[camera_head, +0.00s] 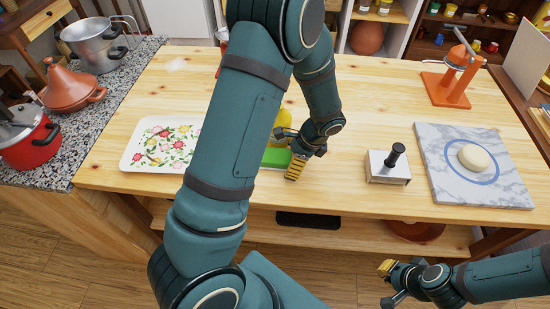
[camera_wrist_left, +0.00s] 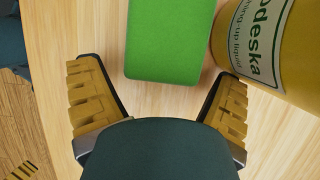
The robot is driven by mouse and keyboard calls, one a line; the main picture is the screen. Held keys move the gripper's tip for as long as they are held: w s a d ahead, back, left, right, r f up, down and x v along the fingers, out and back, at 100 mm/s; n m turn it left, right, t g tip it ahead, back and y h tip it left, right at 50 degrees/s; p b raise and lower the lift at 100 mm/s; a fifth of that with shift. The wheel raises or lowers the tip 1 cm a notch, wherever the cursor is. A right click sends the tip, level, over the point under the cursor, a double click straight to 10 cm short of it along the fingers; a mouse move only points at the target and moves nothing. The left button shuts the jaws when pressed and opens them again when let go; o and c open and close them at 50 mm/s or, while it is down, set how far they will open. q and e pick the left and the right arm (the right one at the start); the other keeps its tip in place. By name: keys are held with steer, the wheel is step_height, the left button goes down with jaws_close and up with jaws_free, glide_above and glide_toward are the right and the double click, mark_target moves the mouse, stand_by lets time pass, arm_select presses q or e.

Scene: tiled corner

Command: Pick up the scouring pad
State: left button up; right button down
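The scouring pad (camera_wrist_left: 168,40) is a flat green block on the wooden table. In the head view the pad (camera_head: 276,157) is partly hidden behind my left arm. My left gripper (camera_head: 291,152) is low over the table beside it. In the left wrist view my left gripper's (camera_wrist_left: 160,88) yellow-padded fingers are spread wide and empty, with the near end of the pad between and just beyond the fingertips. My right gripper (camera_head: 387,284) is away from the table at the lower right; its fingers appear spread, with nothing between them.
A yellow washing-up liquid bottle (camera_wrist_left: 270,45) stands right beside the pad, close to one finger. A floral tray (camera_head: 160,145) lies left. A metal press with a black handle (camera_head: 388,167) and a marble board (camera_head: 475,190) with dough are right. An orange juicer (camera_head: 447,88) stands behind.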

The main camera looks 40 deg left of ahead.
arm_select(q)
steer(key=c, duration=0.7)
steer(key=shift+o, duration=0.2)
steer(key=shift+r, duration=0.15)
